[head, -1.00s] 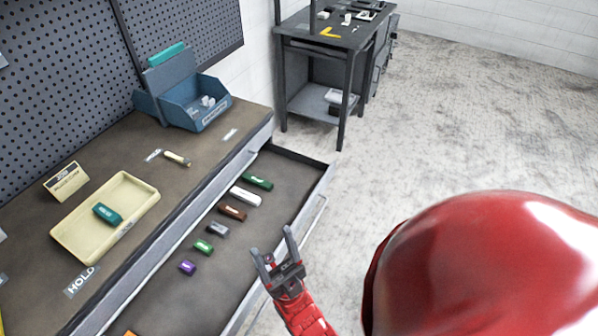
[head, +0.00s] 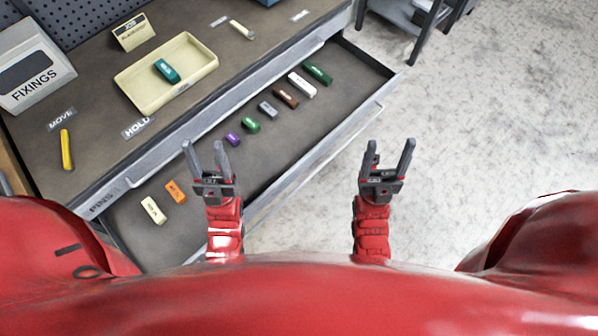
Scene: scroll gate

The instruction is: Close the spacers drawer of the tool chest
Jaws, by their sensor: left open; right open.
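The tool chest's open drawer (head: 335,108) sticks out below the worktop, running diagonally across the head view. Several small coloured blocks lie in a row inside it, among them a green block (head: 318,74), a white block (head: 302,85) and an orange block (head: 175,191). A label reading "PINS" (head: 101,203) is on the chest's front edge at the left; I cannot read a spacers label. My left gripper (head: 206,160) is open and empty, over the drawer's near part. My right gripper (head: 389,160) is open and empty, outside the drawer front, over the floor in the picture.
On the worktop are a cream tray (head: 130,92) holding a teal block (head: 167,70), a "FIXINGS" box (head: 35,75), a yellow marker-like item (head: 66,150) and a small sign (head: 133,32). A dark stand (head: 415,18) is at the top. The floor (head: 490,110) at right is clear.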

